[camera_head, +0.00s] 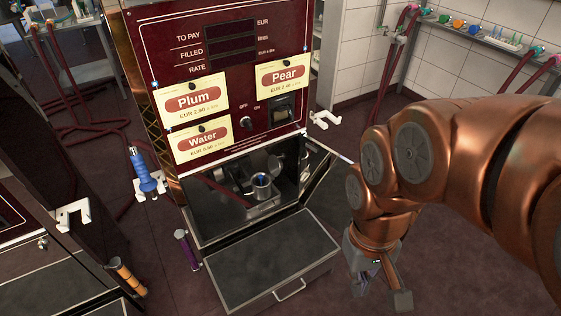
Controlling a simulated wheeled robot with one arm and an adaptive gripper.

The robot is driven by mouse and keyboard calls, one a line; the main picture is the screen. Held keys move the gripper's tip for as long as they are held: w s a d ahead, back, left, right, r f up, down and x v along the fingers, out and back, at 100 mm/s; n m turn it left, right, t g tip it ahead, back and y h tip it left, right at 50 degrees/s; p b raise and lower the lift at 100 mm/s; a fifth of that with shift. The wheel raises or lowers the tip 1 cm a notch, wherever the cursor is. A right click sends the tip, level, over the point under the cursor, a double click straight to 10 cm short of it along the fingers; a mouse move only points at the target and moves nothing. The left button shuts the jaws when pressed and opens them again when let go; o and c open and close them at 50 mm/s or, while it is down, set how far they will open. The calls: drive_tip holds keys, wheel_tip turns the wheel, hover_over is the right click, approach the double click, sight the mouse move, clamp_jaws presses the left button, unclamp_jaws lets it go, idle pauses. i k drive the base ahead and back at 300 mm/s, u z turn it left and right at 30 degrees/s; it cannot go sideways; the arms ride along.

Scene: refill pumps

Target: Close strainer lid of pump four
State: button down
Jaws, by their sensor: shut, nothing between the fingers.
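A dark red pump (235,85) with Plum, Pear and Water cards stands in the middle; I cannot read a pump number on it. Its lower compartment is open, with the flap door (268,262) folded down in front. Inside is a metal strainer (262,188) with a round opening facing up and a bluish inside. A dark part behind and left of it may be its raised lid (243,172), but it is too small to be sure. My gripper (384,290) is shut and empty, pointing down right of the flap door, apart from the strainer.
A white hook (325,119) sticks out from the pump's right side. A blue nozzle (145,172) and a purple handle (187,249) are on its left. Another pump (40,235) stands at the left edge. The floor right of the flap is largely clear.

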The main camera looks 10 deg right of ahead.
sight(275, 165)
drive_tip(key=k, duration=0.4)
drive_tip(key=u, duration=1.05)
drive_tip(key=i, duration=1.05)
drive_tip(key=z, duration=0.65)
